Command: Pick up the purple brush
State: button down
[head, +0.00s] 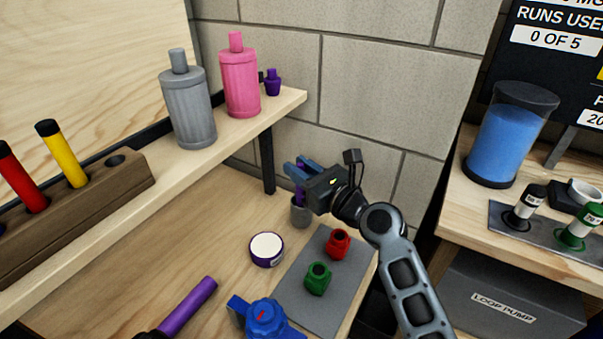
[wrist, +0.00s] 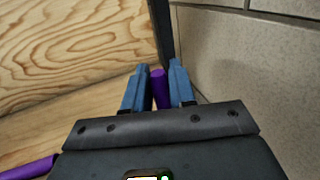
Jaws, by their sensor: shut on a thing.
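The purple brush (head: 300,197) stands upright with its lower end inside a small grey cup (head: 300,214) at the back of the bench. My gripper (head: 296,165) is above the cup, its blue fingers shut on the brush's upper part. In the wrist view, the brush's purple end (wrist: 158,86) shows between my gripper's two fingertips (wrist: 158,74). The brush's lower end is hidden in the cup.
A wooden shelf (head: 222,140) with grey (head: 190,108) and pink (head: 240,82) bottles is left of my gripper. A block wall (head: 390,90) is close behind. A round white-topped jar (head: 266,249), red (head: 338,243) and green (head: 318,278) parts and a purple rod (head: 188,307) lie in front.

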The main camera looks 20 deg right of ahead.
notch_tip(320, 180, up, 6)
jog(key=shift+r+p, duration=0.1)
jog(key=shift+p, duration=0.7)
jog(key=s+a+p, duration=0.3)
jog(key=s+a, duration=0.8)
jog(key=a, duration=0.4)
jog(key=shift+s+a+p, duration=0.2)
jog(key=shift+a+p, duration=0.15)
jog(key=shift+a, duration=0.05)
jog(key=shift+f, duration=0.2)
